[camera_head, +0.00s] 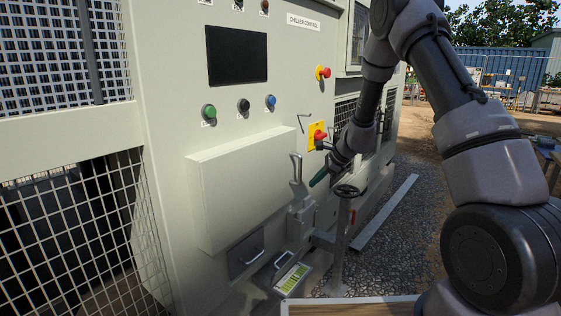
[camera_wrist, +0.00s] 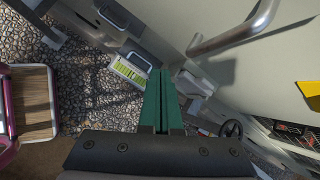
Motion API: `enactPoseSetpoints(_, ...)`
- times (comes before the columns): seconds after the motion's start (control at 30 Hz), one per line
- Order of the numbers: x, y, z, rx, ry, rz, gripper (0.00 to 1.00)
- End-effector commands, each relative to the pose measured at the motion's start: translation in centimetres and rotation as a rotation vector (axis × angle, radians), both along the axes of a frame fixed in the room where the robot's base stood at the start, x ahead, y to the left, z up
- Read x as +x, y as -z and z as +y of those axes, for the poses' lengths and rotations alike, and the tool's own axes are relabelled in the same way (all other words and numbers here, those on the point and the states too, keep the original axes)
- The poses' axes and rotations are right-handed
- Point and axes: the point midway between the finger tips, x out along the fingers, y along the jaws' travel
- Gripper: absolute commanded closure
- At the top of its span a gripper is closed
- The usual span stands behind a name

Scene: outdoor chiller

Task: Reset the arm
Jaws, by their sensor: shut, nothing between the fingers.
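My gripper (camera_head: 314,180) hangs at the end of my arm in front of the chiller control panel (camera_head: 296,60). It is just right of the grey box's handle (camera_head: 296,168) and just left of a handwheel (camera_head: 346,190). In the wrist view its green fingers (camera_wrist: 160,74) lie side by side, shut and empty. They appear apart from the panel, though the exact gap cannot be told. My arm is bent, coming down from the upper right of the head view.
A red-and-yellow rotary switch (camera_head: 317,136) is above my gripper. An open drawer with a green-and-white label (camera_head: 290,279) sits low on the panel. A wood-topped tray (camera_head: 350,306) is at the bottom. Gravel ground (camera_head: 405,225) lies open to the right.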

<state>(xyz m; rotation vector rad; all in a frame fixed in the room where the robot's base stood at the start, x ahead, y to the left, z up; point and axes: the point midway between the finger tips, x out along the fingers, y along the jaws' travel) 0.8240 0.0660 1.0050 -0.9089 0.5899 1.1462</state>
Motion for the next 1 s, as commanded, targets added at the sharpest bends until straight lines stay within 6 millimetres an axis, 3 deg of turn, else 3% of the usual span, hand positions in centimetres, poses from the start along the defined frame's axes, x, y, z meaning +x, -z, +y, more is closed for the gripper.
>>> enactPoseSetpoints(0.03, -0.7, -3.6, -0.1, -0.007, -0.049, -0.047, 1.00)
enactPoseSetpoints(0.2, -4.3, -12.6, -1.0, -0.064, -0.223, -0.176, 1.00)
enactPoseSetpoints(0.4, -10.4, -21.2, -2.6, -0.172, -0.418, -0.324, 1.00)
enactPoseSetpoints(0.5, -13.9, -24.5, -3.6, -0.241, -0.508, -0.392, 1.00)
enactPoseSetpoints(0.73, -22.4, -29.8, -6.5, -0.442, -0.700, -0.529, 1.00)
enactPoseSetpoints(1.0, -31.5, -32.2, -10.3, -0.724, -0.874, -0.630, 1.00)
